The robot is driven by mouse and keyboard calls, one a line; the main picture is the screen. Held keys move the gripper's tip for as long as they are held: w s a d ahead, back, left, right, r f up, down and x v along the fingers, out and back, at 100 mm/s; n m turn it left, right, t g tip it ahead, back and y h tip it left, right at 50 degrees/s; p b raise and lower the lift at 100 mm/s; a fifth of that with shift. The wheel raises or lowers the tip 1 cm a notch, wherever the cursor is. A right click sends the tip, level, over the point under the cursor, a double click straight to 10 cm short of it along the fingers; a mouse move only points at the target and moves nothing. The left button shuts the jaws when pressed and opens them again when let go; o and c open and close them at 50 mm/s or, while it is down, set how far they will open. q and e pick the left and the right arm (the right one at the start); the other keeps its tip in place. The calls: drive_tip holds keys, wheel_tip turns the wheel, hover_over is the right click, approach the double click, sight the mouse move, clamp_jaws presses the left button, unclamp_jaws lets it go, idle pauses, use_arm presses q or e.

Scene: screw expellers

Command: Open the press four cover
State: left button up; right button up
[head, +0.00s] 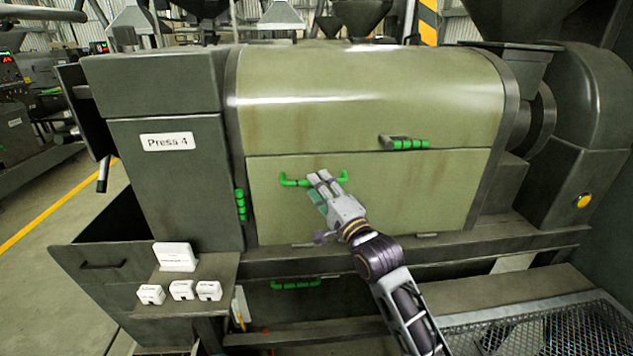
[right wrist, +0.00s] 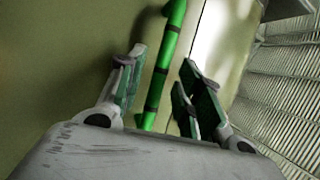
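The press four cover (head: 400,190) is an olive-green panel on the front of the machine labelled "Press 4" (head: 167,142). It looks closed. A green horizontal handle (head: 296,182) is on its upper left part. My right gripper (head: 322,182) is in front of this handle and hides its middle. In the right wrist view the green handle (right wrist: 163,75) passes between the fingers of my right gripper (right wrist: 160,90), which are spread apart with gaps on both sides. My left gripper is not in view.
A green-gripped latch (head: 408,143) sits on the upper hood (head: 370,95). Another green handle (head: 240,205) is at the cover's left edge, and one is on a lower drawer (head: 296,285). White boxes (head: 182,290) stand on a shelf at lower left. A metal grating (head: 540,330) is at lower right.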

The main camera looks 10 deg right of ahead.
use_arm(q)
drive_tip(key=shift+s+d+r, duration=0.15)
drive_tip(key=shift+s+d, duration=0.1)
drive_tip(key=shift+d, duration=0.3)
use_arm(e)
drive_tip(key=shift+x, duration=1.15)
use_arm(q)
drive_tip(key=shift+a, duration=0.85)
use_arm(e)
clamp_jaws()
